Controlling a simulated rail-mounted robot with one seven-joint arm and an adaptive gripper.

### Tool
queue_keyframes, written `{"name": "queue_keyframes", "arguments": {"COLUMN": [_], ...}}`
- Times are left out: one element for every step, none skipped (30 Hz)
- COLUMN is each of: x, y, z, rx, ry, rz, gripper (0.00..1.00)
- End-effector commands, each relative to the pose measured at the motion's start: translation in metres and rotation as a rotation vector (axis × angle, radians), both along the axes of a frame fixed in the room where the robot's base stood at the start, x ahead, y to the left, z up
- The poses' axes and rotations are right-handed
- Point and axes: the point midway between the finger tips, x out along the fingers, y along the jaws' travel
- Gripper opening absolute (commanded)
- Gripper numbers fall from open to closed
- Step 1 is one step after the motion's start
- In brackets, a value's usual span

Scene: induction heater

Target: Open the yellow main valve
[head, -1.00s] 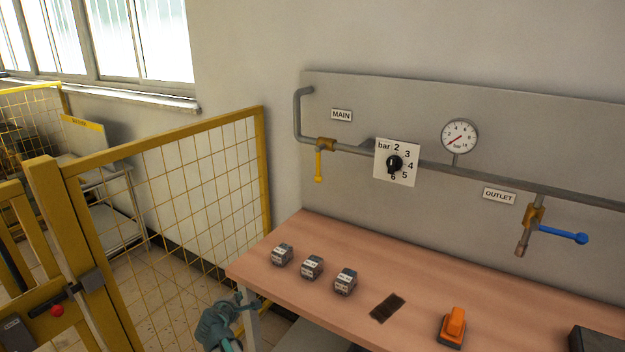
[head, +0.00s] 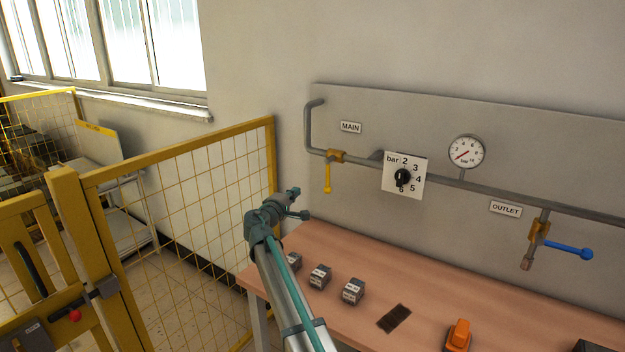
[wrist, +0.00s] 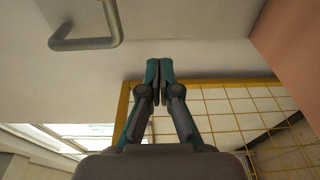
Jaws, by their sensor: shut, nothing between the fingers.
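The yellow main valve (head: 327,176) is on the grey pipe under the MAIN label (head: 350,127), in the head view. Its yellow lever hangs straight down from a brass-coloured body (head: 336,156). My gripper (wrist: 159,68) is shut and empty in the wrist view, its fingertips together. In the head view my gripper end is small, left of and below the valve lever and apart from it. The wrist view shows a bent grey pipe (wrist: 85,43) at the upper left, clear of the fingers; the yellow lever is not visible there.
A yellow mesh fence (head: 180,205) stands to the left. The wooden table (head: 360,260) below the panel holds several small boxes and an orange switch (head: 458,334). Right of the valve are a pressure regulator (head: 404,177), a gauge (head: 466,151) and a blue outlet lever (head: 568,251).

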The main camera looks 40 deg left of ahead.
Motion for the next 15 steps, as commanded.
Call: {"name": "queue_keyframes", "arguments": {"x": [0.0085, 0.0112, 0.0138, 0.0152, 0.0159, 0.0164, 0.0163, 0.0163, 0.0161, 0.0160, 0.0159, 0.0159, 0.0159, 0.0160, 0.0164], "y": [-0.0038, -0.0055, -0.0073, -0.0081, -0.0088, -0.0092, -0.0093, -0.0092, -0.0092, -0.0092, -0.0091, -0.0091, -0.0090, -0.0090, -0.0086], "z": [0.0080, 0.0109, 0.0134, 0.0145, 0.0151, 0.0154, 0.0153, 0.0152, 0.0150, 0.0149, 0.0148, 0.0148, 0.0147, 0.0147, 0.0147], "rx": [0.012, 0.016, 0.021, 0.025, 0.026, 0.027, 0.027, 0.027, 0.027, 0.027, 0.027, 0.026, 0.026, 0.026, 0.026], "ry": [-0.007, -0.010, -0.012, -0.013, -0.014, -0.015, -0.015, -0.015, -0.015, -0.015, -0.014, -0.014, -0.014, -0.014, -0.014], "rz": [-0.013, -0.018, -0.023, -0.025, -0.026, -0.027, -0.027, -0.027, -0.027, -0.027, -0.027, -0.026, -0.026, -0.026, -0.026], "gripper": [0.00, 0.00, 0.00, 0.00, 0.00, 0.00, 0.00, 0.00, 0.00, 0.00, 0.00, 0.00, 0.00, 0.00, 0.00]}}
